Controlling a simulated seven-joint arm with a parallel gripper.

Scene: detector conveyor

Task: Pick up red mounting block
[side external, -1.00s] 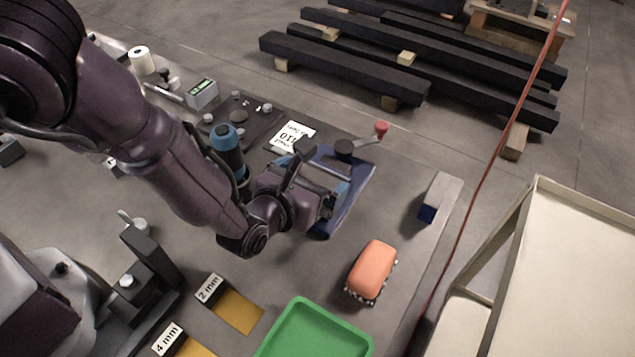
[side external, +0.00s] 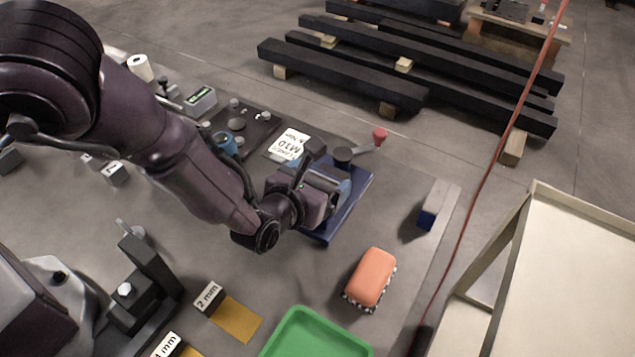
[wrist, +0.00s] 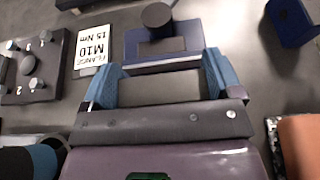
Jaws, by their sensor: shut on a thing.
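My gripper (side external: 338,190) is over the blue fixture (side external: 350,212), which has a black post and a crank with a red knob (side external: 380,135). In the wrist view its two blue fingers (wrist: 164,76) stand wide apart with a grey block-like thing (wrist: 160,88) between them, and they are shut on it. Its underside is hidden, and I cannot tell whether it is loose from the fixture. I see no plainly red block. A salmon-coloured rounded block (side external: 372,275) sits on a checkered base to the right of my gripper, apart from it; its edge shows in the wrist view (wrist: 301,145).
A green tray (side external: 318,312) is at the front. A blue-and-grey block (side external: 437,205) lies near the table's right edge. A white M10 card (side external: 288,146) and a dark plate with bolts (side external: 250,128) lie behind. A blue cylinder (wrist: 42,160) stands close to my gripper.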

